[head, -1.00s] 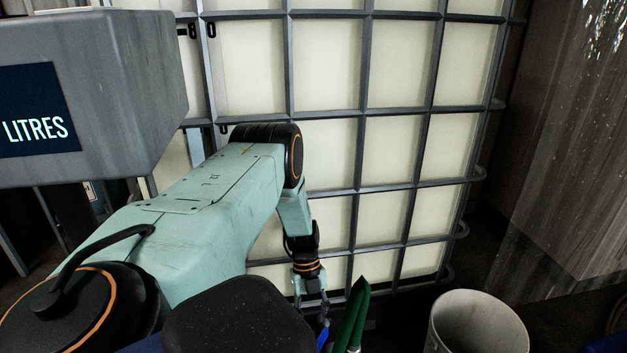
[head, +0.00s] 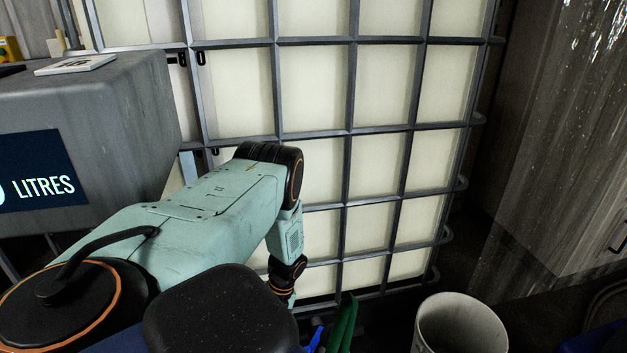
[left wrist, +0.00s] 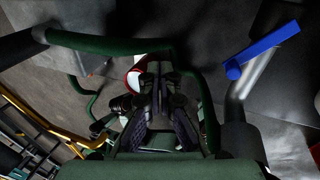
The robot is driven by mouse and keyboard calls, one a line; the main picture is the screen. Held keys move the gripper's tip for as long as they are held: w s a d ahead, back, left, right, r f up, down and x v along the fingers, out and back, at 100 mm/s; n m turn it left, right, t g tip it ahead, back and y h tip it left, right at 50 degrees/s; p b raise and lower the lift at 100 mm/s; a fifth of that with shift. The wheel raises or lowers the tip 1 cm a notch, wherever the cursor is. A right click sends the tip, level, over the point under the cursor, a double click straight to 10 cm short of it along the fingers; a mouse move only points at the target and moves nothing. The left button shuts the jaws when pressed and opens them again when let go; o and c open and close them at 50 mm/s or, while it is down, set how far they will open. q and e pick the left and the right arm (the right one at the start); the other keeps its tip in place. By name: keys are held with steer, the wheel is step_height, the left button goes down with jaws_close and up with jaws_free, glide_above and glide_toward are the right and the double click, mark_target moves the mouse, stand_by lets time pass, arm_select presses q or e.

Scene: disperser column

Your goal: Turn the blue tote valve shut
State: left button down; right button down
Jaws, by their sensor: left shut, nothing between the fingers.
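A caged cream tote (head: 380,170) fills the middle of the head view. A small blue piece (head: 314,340) shows at the bottom edge there, mostly hidden. In the left wrist view a blue lever (left wrist: 265,50) slants up to the right at upper right, beside a grey pipe. My left gripper (left wrist: 162,85) is in the centre of that view, shut and empty. It appears to the left of the lever and apart from it. In the head view my left arm reaches down in front of the cage, and its fingers are hidden. My right gripper is not seen.
A grey box marked LITRES (head: 90,140) stands at left. A pale bucket (head: 455,330) is at lower right, and a green object (head: 342,325) stands beside the blue piece. Dark green bars (left wrist: 110,43) cross the left wrist view. Dark floor lies right of the tote.

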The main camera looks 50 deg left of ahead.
arm_select(q)
steer(key=a+n+y, duration=0.1)
steer(key=n+t+h+p, duration=0.35)
steer(key=n+t, duration=0.25)
steer(key=n, duration=0.8)
glide_above(314, 339)
steer(key=s+d+b, duration=0.1)
steer(key=s+d, duration=0.2)
steer(key=d, duration=0.1)
steer(key=shift+h, duration=0.45)
steer(key=b+x, duration=0.5)
steer(key=x, duration=0.5)
steer(key=shift+w+f+b, duration=0.1)
steer(key=shift+b, duration=0.25)
steer(key=shift+s+a+r, duration=0.15)
steer(key=shift+s+a, duration=0.4)
steer(key=shift+s, duration=0.2)
steer(key=shift+s+a+r, duration=0.15)
steer(key=shift+s+a, duration=0.45)
steer(key=shift+s, duration=0.1)
